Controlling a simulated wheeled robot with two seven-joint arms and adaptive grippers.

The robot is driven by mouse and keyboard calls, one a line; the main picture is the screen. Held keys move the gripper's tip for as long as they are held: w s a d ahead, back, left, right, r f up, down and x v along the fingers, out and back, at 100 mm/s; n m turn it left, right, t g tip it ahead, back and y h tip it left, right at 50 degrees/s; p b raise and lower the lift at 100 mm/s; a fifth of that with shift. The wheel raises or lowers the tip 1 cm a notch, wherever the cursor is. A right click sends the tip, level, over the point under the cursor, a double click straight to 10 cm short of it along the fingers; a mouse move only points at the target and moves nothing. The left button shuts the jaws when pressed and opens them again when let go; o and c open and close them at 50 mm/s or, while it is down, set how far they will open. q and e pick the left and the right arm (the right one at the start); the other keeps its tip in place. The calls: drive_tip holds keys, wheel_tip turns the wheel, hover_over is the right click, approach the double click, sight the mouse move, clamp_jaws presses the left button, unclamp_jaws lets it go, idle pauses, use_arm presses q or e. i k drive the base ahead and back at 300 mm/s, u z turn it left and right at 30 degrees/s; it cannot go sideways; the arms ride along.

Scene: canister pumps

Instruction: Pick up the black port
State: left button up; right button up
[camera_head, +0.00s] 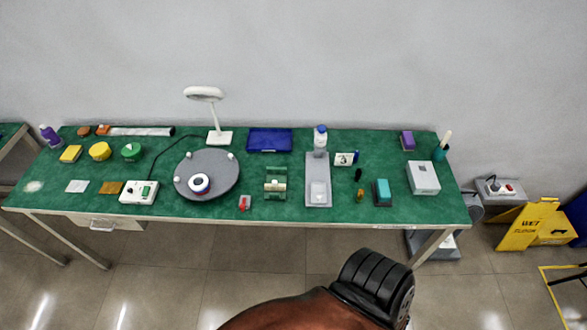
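A small black piece (358,174), which looks like the black port, lies on the green table top (285,208) right of the middle. It is too small to make out its shape. A small amber-brown piece (360,194) is just in front of it, and a white card-like item with a dark picture (344,159) is behind and to its left.
A grey tray (318,196) with a blue-capped bottle (320,138) is left of the black piece. A teal-topped block (382,190) and a white box (423,177) are to its right. A round grey turntable (220,188) holds a white ring. A lamp (204,93) rises behind.

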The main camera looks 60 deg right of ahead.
sight(358, 171)
drive_tip(key=u, duration=1.3)
drive_tip(key=k, duration=2)
drive_tip(key=z, duration=0.75)
